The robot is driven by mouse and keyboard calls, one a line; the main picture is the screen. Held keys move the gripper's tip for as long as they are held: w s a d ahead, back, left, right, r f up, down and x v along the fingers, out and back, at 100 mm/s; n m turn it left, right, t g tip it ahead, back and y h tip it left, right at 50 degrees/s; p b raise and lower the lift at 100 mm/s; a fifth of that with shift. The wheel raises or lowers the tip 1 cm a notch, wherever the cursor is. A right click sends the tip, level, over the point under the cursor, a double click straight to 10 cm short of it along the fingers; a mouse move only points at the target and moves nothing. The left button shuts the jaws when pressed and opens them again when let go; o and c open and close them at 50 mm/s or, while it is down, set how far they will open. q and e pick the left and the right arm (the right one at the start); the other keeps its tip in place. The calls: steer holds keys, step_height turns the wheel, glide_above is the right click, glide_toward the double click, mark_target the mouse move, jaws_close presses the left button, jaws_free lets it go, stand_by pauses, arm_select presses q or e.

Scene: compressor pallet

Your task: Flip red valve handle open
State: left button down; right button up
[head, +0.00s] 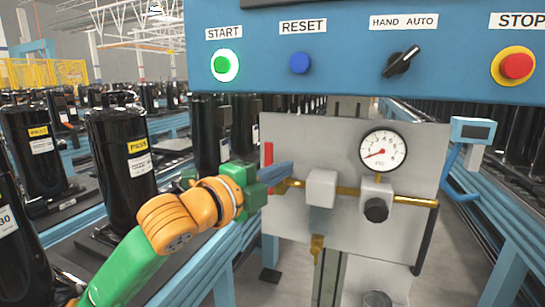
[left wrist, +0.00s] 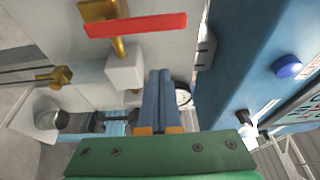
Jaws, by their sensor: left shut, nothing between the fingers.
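The red valve handle (head: 268,154) stands upright at the left edge of the grey panel in the head view, its lower part hidden behind my left gripper. In the left wrist view the whole red handle (left wrist: 136,25) shows as a bar on a brass valve stem (left wrist: 102,12), beyond the fingertips and apart from them. My left gripper (head: 290,169) is shut and empty, its blue fingers in front of the panel just right of the handle. The fingers (left wrist: 159,72) lie together in the left wrist view. My right gripper is not in view.
The grey panel (head: 290,130) carries a pressure gauge (head: 383,151), a brass pipe (head: 347,191) and a black knob (head: 376,210). A blue control box (head: 270,30) with buttons overhangs it. Black compressors (head: 122,165) stand on blue conveyors at left.

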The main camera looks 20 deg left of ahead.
mark_target(271, 163)
arm_select(q)
steer(key=w+a+p, duration=0.1)
steer(key=w+a, duration=0.2)
steer(key=shift+w, duration=0.1)
steer(key=shift+d, duration=0.1)
stand_by(0.3)
